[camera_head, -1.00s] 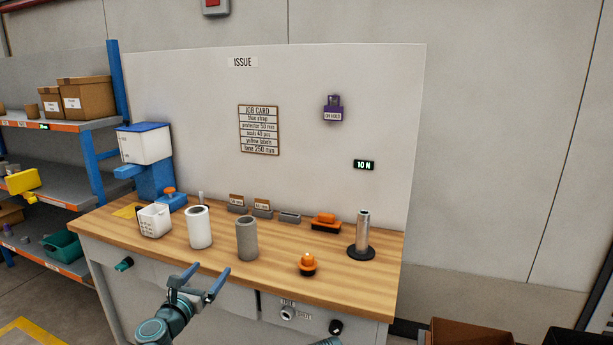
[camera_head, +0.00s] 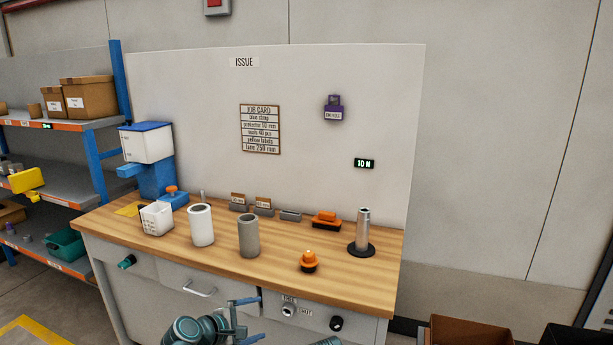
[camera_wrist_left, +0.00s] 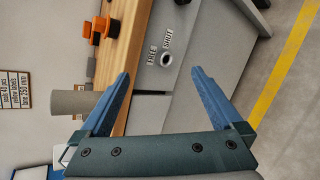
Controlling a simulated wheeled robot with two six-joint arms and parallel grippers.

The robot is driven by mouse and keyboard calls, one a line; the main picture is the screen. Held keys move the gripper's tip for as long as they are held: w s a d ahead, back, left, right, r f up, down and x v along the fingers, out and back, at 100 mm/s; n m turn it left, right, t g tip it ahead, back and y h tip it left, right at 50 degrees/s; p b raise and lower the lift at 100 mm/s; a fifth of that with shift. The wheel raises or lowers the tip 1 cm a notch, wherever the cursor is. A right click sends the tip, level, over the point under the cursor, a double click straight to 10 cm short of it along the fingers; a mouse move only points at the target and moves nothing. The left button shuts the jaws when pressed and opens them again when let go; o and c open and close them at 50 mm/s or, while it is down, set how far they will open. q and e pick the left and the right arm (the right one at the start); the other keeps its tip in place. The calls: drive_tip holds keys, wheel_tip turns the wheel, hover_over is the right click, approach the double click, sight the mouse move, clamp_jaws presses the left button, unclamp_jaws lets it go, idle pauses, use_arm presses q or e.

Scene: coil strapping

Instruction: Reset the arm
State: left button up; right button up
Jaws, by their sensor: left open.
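My left gripper (camera_head: 250,320) is low in front of the bench, below the front edge of the wooden top (camera_head: 190,255). Its two blue fingers are spread apart and point to the right, with nothing between them. The left wrist view also shows the open gripper (camera_wrist_left: 161,74), with the bench front and a round knob (camera_wrist_left: 166,59) beyond the fingers. Much of the left arm is cut off by the bottom edge of the head view. My right gripper is not seen.
On the bench stand a white basket (camera_head: 157,218), a white cylinder (camera_head: 202,226), a grey cylinder (camera_head: 249,236), an orange-topped object (camera_head: 309,262) and a metal post (camera_head: 362,232). The drawer handle (camera_head: 199,289) protrudes left of the gripper. Bare floor lies beside the bench.

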use_arm(q)
drive_tip(key=s+a+f+m+g+y, duration=0.3)
drive_tip(key=s+f+m+g+y, duration=0.5)
drive_tip(key=s+f+m, duration=0.6)
drive_tip(key=s+d+r+m+g, duration=0.25)
drive_tip(key=s+d+m, duration=0.4)
drive_tip(key=d, duration=0.45)
wheel_tip(320, 180, up, 12)
drive_tip(key=p, duration=1.2)
drive_tip(key=shift+w+a+r, duration=0.15)
drive_tip(key=shift+w+a, duration=0.2)
